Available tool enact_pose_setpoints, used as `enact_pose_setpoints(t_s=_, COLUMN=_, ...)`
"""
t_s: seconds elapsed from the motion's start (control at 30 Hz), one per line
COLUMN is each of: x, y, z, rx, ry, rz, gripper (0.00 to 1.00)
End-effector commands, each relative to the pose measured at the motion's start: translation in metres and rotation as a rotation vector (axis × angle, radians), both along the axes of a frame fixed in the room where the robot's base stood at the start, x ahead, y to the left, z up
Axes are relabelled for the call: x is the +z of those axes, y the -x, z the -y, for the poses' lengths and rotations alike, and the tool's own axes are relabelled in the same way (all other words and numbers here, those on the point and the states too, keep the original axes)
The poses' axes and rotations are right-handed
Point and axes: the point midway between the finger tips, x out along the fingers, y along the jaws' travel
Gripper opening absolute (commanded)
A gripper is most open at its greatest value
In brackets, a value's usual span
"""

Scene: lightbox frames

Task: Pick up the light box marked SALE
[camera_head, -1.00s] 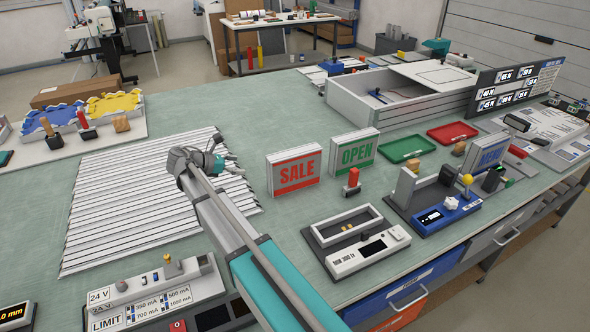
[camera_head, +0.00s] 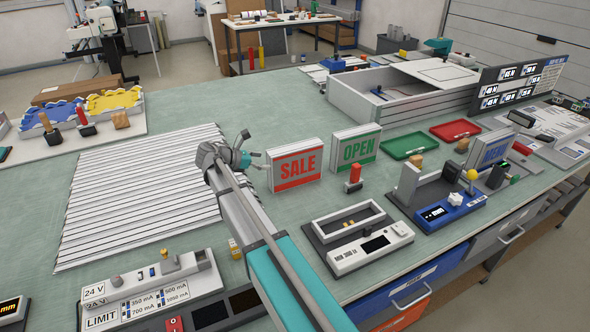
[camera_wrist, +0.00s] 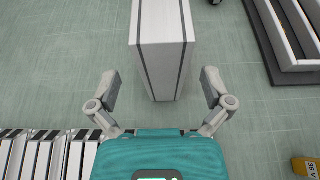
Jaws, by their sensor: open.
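The SALE light box (camera_head: 296,166) stands upright on the green bench. In the wrist view my gripper (camera_wrist: 160,88) is open, with one finger on each side of the near end of the box (camera_wrist: 162,50). There are gaps between both fingers and the box, and nothing is held. The far part of the box is cut off by the top of the wrist view.
The green OPEN light box (camera_head: 356,147) stands close to the right. A grey tray fixture (camera_head: 330,227) is in front. White metal strips (camera_head: 140,195) lie to the left, and a small yellow item (camera_head: 235,248) stands in front. The bench behind the SALE box is clear.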

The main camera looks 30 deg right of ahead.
Motion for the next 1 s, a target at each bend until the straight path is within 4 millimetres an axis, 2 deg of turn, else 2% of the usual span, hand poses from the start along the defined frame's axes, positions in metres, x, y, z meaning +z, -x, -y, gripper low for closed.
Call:
enact_pose_setpoints(t_s=0.47, x=-0.002, y=0.000, z=0.006, rx=-0.001, ry=0.000, rz=0.000, gripper=1.00)
enact_pose_setpoints(t_s=1.0, x=-0.023, y=0.003, z=0.051, rx=-0.002, ry=0.000, rz=0.000, gripper=1.00)
